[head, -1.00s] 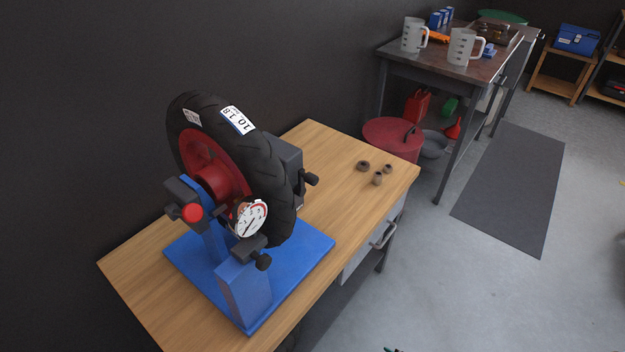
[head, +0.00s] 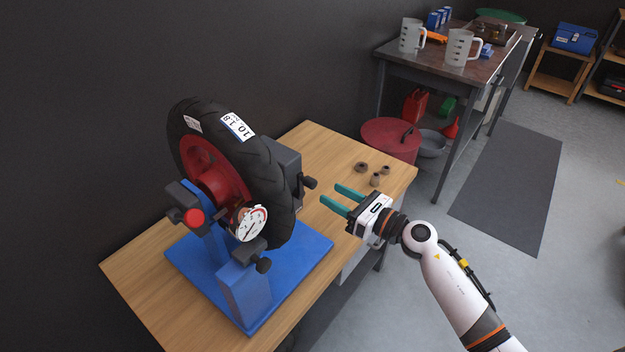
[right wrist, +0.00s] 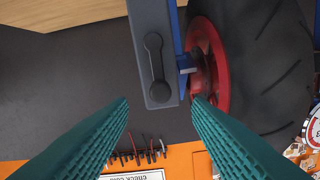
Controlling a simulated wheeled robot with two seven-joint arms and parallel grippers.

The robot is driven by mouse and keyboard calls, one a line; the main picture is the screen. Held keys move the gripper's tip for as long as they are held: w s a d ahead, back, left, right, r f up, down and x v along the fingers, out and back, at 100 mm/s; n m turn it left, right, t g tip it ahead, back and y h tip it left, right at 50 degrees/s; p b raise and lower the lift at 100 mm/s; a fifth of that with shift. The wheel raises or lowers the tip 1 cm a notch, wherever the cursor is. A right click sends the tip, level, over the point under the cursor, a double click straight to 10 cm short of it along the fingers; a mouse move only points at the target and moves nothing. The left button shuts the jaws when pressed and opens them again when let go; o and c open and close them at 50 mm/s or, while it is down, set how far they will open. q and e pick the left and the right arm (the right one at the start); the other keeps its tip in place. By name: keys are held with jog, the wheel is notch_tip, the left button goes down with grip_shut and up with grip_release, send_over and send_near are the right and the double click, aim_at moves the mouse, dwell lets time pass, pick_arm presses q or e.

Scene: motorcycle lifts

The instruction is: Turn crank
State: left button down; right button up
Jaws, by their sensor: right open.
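The crank (head: 307,182) is a black arm with a knob on the side of a grey box (head: 287,158) on the blue wheel stand (head: 300,250). In the right wrist view the crank (right wrist: 155,65) lies along the grey box's face, ahead of the fingers. A black tyre on a red rim (head: 255,155) is mounted on the stand. My right gripper (head: 330,194) is open and empty, just right of the crank, its teal fingers pointing at it without visible contact. The right wrist view shows both fingers (right wrist: 160,99) spread apart. My left gripper is out of view.
Several small brown parts (head: 375,179) lie on the wooden workbench (head: 140,285). A red drum (head: 390,138) stands behind. The bench top right of the stand is mostly clear.

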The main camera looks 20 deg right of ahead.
aim_at(315, 185)
jog(key=p+x, duration=0.1)
jog(key=x, duration=0.6)
jog(key=shift+w+a, duration=0.15)
grip_shut()
